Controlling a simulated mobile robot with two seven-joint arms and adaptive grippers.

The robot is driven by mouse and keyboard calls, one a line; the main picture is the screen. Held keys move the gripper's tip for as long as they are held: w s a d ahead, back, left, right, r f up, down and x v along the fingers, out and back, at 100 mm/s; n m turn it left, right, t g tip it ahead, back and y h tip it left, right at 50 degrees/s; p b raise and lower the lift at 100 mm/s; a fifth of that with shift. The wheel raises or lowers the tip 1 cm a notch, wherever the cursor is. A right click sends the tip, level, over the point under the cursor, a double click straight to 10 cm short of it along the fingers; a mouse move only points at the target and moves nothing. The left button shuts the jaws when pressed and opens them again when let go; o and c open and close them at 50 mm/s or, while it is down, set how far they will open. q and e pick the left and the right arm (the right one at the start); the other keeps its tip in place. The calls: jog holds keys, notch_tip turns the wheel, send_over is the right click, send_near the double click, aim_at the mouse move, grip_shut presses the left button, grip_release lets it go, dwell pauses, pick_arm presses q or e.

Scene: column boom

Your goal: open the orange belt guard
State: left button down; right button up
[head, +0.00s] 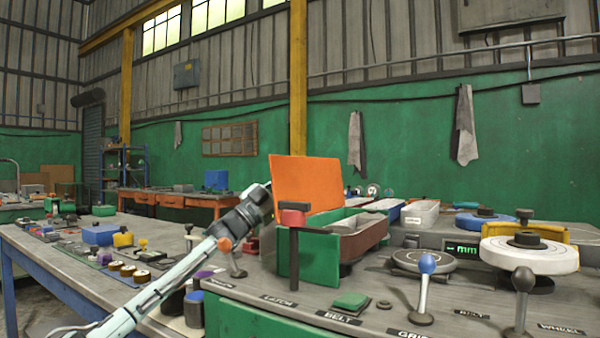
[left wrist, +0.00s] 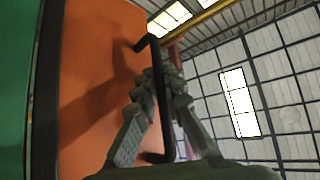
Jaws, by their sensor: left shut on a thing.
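The orange belt guard (head: 306,183) stands raised, nearly upright, above the open green housing (head: 318,262) on the machine bench in the head view. It also fills the left side of the left wrist view (left wrist: 95,75). A black bar handle (left wrist: 153,50) is fixed to its face. My left gripper (head: 264,192) is at the guard's left edge; in the left wrist view its fingers (left wrist: 163,82) are shut on the handle. The gripper's contact is partly hidden in the head view. My right gripper is not in view.
A black lever with a red top (head: 294,250) stands in front of the housing. A blue-knobbed lever (head: 425,285), a grey-knobbed lever (head: 522,300) and a white wheel (head: 530,256) are to the right. A cluttered workbench (head: 60,262) lies left, beneath my arm.

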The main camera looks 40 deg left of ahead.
pick_arm(q)
jog(key=c, duration=1.9)
grip_release()
jog(key=shift+f, duration=0.1)
jog(key=v, duration=1.2)
jog(key=shift+s, duration=0.1)
